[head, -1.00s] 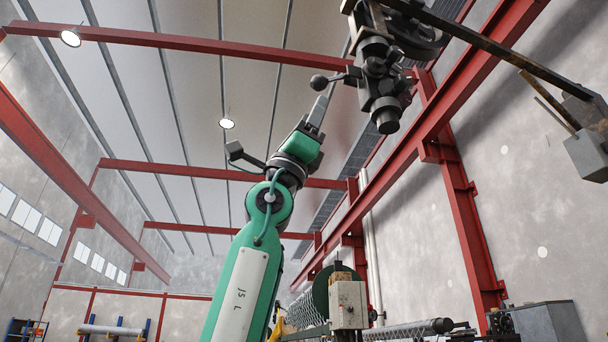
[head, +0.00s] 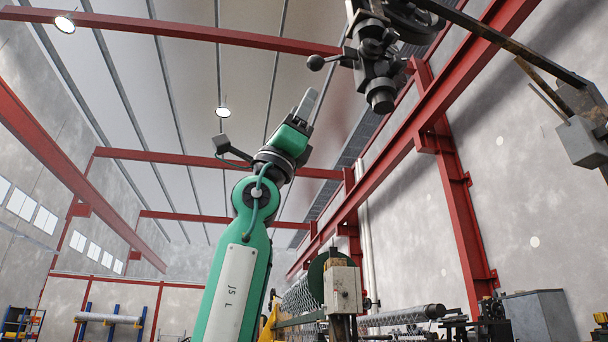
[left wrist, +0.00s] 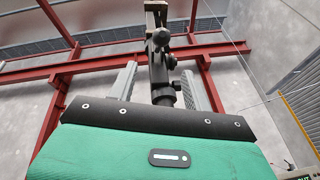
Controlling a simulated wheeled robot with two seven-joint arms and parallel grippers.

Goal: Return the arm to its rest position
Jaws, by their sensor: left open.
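My left arm, green with a white panel, rises from the bottom middle of the head view. Its left gripper (head: 307,104) points up and slightly right, open, with grey fingers and nothing seen between them. In the left wrist view the two grey fingers (left wrist: 157,80) stand apart beyond the black edge of the green housing. A dark machine head (head: 380,65) with a ball-ended lever (head: 316,63) hangs above and right of the gripper. There is a visible gap between the fingertips and the ball. The machine head (left wrist: 160,65) shows between the fingers in the left wrist view. My right gripper is not in view.
A rusty bar (head: 500,42) runs from the machine head to a grey block (head: 582,137) at right. A pale control box (head: 343,288) and a roll of wire mesh (head: 405,315) stand low. Open air lies left of the arm.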

